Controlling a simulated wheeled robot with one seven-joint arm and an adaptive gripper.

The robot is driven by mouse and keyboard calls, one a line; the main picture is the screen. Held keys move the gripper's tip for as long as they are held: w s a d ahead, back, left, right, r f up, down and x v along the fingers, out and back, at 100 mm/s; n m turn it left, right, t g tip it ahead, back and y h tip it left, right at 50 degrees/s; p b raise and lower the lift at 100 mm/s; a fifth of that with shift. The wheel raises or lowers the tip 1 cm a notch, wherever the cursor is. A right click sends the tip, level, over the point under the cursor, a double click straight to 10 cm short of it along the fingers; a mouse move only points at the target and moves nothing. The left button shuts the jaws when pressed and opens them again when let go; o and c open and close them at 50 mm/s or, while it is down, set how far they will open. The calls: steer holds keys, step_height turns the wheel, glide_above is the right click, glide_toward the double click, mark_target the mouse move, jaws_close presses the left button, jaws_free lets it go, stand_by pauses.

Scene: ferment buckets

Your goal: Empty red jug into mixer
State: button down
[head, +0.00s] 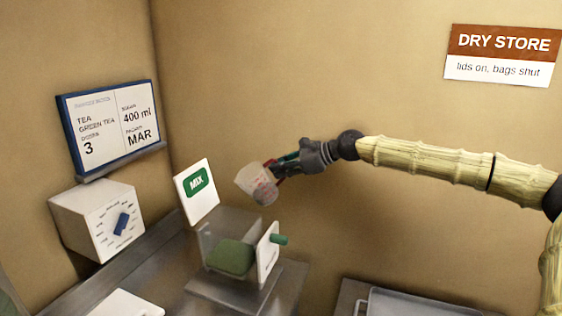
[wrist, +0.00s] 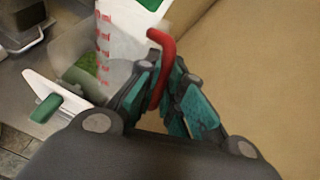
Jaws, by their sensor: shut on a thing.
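The red jug (head: 250,180) is a clear measuring jug with red marks and a red handle. My gripper (head: 281,166) is shut on its handle and holds it in the air, tilted, above and a little right of the mixer. In the wrist view the red handle (wrist: 166,45) lies between my fingers, and the clear wall (wrist: 121,38) shows red ml marks. I cannot tell if anything is in the jug. The mixer (head: 216,238) is a clear box on a grey base with a green mass (head: 232,257) inside. Its white side plate (head: 267,254) carries a green knob.
A MIX sign (head: 197,191) stands behind the mixer, close to the jug. A white dial box (head: 98,220) and a recipe board (head: 112,125) are at left. A grey tray (head: 415,303) lies at lower right. The wall is close behind my arm.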

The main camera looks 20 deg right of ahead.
steer(key=shift+a+f+h+p, duration=0.15)
steer(key=shift+h+p, duration=0.35)
steer(key=shift+p, duration=2)
steer(key=p, duration=0.3)
steer(key=shift+a+n+g+h, duration=0.2)
steer(key=shift+n+g+h, duration=0.1)
steer(key=shift+n+h, duration=0.1)
steer(key=shift+a+r+h+p, duration=0.2)
steer(key=shift+h+p, duration=0.3)
steer(key=shift+p, duration=0.5)
